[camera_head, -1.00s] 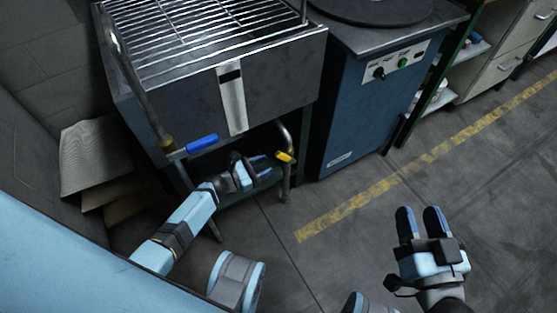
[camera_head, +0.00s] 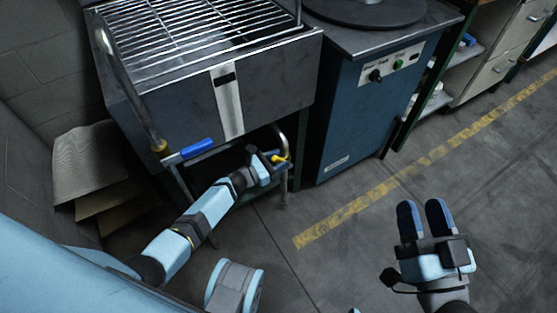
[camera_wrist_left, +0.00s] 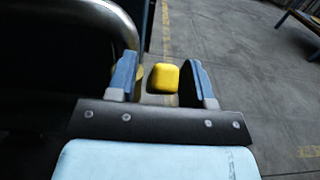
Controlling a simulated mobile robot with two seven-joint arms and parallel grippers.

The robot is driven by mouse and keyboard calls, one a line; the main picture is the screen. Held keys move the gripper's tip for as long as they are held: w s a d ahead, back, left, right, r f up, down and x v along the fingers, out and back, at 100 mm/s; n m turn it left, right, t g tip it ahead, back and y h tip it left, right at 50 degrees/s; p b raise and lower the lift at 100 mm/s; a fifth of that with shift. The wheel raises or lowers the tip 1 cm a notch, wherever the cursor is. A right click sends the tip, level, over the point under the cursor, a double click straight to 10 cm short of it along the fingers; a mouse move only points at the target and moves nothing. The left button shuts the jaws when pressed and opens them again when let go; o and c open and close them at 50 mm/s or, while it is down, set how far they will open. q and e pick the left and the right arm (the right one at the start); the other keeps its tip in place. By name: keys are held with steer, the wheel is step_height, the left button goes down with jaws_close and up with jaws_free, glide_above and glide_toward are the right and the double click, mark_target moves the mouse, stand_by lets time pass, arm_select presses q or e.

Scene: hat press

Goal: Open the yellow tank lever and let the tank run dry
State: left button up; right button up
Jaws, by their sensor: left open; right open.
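The yellow lever (camera_head: 279,159) sits on the metal drain pipe (camera_head: 284,185) below the front right of the steel tank (camera_head: 275,88). In the left wrist view the yellow lever (camera_wrist_left: 163,78) stands between the two fingers of my left gripper (camera_wrist_left: 163,80), with gaps on both sides. My left gripper (camera_head: 272,161) is open around the lever in the head view, partly hiding it. My right gripper (camera_head: 422,222) is open and empty over the floor at the right. The tank's inside is mostly hidden by its wire rack, so the water level cannot be told.
A blue-handled lever (camera_head: 197,148) is on the tank's front left. A blue cabinet (camera_head: 365,115) with knobs stands right of the tank. Cardboard sheets (camera_head: 85,165) lean at the left wall. The floor with a yellow line (camera_head: 370,195) is clear.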

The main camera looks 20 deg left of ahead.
arm_select(q)
jaws_close()
steer(key=shift+r, duration=0.1)
steer(key=g+p, duration=0.1)
steer(key=p, duration=0.2)
steer(key=shift+w+d+r+y, duration=0.25)
steer(key=shift+w+d+y, duration=0.05)
steer(key=shift+w+y, duration=0.1)
steer(key=shift+f, duration=0.15)
jaws_free()
arm_select(e)
steer(key=f, duration=0.1)
steer(key=d+f+g+h, duration=0.1)
steer(key=f, duration=0.1)
steer(key=f+g+h, duration=0.1)
steer(key=f, duration=0.1)
steer(key=shift+d+f, duration=0.1)
steer(key=shift+d, duration=0.3)
arm_select(q)
steer(key=shift+a, duration=0.1)
arm_select(e)
steer(key=shift+f, duration=0.15)
